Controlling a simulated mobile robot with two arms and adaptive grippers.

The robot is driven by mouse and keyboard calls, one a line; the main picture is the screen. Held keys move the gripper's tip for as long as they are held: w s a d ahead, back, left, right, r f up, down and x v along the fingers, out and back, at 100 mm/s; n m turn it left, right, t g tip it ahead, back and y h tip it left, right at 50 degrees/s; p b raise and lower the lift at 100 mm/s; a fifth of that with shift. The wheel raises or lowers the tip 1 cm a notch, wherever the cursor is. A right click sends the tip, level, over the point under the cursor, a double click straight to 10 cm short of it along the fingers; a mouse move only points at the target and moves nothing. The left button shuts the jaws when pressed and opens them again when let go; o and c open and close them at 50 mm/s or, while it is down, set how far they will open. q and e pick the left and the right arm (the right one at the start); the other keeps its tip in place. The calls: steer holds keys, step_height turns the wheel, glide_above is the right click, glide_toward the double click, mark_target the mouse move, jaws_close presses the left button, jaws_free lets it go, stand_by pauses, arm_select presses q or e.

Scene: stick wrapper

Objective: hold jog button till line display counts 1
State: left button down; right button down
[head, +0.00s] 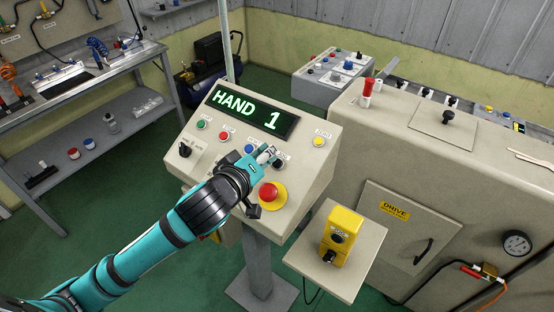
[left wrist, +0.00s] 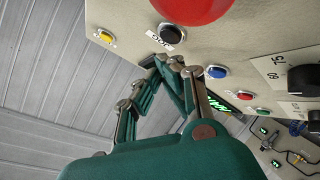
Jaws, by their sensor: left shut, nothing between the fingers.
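The control panel (head: 190,150) stands on a grey post. Its line display (head: 252,111) reads "HAND 1" in green. A black button (head: 279,163) sits beside a label partly covered by my gripper; in the left wrist view the black button (left wrist: 172,34) shows with its label upside down and hard to read. A blue button (head: 248,149) is to its left. My left gripper (head: 267,155) is shut and empty over the panel, between the blue and black buttons. In the left wrist view its fingertips (left wrist: 174,63) are close to the black button; I cannot tell whether they touch it.
A red mushroom button (head: 269,193) on a yellow base is just below my gripper. Green (head: 202,124), red (head: 225,136) and yellow (head: 319,142) buttons and a black selector (head: 185,149) share the panel. A yellow control box (head: 341,232) stands on a small shelf at the right.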

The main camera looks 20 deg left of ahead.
arm_select(q)
steer(key=r+p, duration=0.1)
steer(key=s+r+p, duration=0.2)
steer(key=r, duration=0.1)
steer(key=shift+a, duration=0.35)
steer(key=shift+f, duration=0.15)
